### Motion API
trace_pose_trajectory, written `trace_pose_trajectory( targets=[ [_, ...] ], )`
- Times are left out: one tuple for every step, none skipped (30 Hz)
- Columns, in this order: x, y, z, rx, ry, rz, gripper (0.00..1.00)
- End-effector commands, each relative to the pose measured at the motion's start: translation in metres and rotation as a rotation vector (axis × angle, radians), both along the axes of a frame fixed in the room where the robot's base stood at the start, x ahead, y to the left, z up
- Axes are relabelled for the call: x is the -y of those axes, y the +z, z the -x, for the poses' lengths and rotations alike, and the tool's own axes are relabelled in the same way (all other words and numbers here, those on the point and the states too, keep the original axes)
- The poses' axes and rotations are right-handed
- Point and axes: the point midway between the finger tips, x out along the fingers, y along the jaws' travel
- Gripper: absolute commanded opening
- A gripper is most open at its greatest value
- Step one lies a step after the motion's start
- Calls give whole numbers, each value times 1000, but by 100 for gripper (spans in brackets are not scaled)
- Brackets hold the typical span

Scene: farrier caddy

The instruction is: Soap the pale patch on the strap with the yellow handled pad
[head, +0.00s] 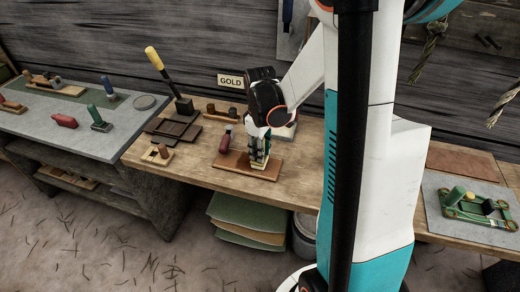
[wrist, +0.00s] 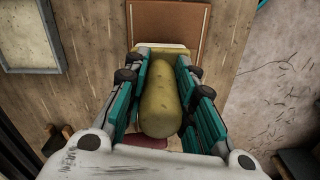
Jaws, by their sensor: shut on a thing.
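My gripper (head: 260,156) points down over a brown leather piece (head: 233,163) on the wooden bench, which I take to be the strap. The gripper is shut on the yellow handled pad; its rounded yellow handle (wrist: 161,98) lies between the two fingers in the wrist view. A pale yellowish edge of the pad's base (wrist: 165,50) shows just beyond the fingers, over or against the brown leather (wrist: 173,22). I cannot tell whether the base touches it. The pale patch is not visible; the pad and gripper hide part of the leather.
A red handled tool (head: 225,141) stands close left of my gripper. A pale framed plate (head: 284,131) lies behind it. Dark trays (head: 176,127), a tall yellow handled tool (head: 155,59) and a wooden block (head: 157,154) stand further left. The bench's front edge is near.

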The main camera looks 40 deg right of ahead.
Motion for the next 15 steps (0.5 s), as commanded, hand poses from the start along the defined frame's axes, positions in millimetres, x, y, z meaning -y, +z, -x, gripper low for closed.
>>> trace_pose_trajectory(
  targets=[
    [-2, 0, 2, 0, 1, 0, 0],
    [-4, -1, 3, 0, 1, 0, 0],
    [-6, -1, 4, 0, 1, 0, 0],
    [-7, -1, 5, 0, 1, 0, 0],
    [-8, -1, 7, 0, 1, 0, 0],
    [-10, -2, 8, 0, 1, 0, 0],
    [-12, -2, 9, 0, 1, 0, 0],
    [-12, -2, 10, 0, 0, 0, 0],
    [-12, -2, 9, 0, -1, -1, 0],
    [-12, -2, 9, 0, -1, -1, 0],
    [-11, -2, 9, 0, -1, -1, 0],
    [-11, -2, 9, 0, -1, -1, 0],
    [-10, -2, 8, 0, -1, -1, 0],
    [-9, -2, 7, 0, 0, -1, 0],
    [-8, -2, 6, 0, 0, -1, 0]
  ],
)
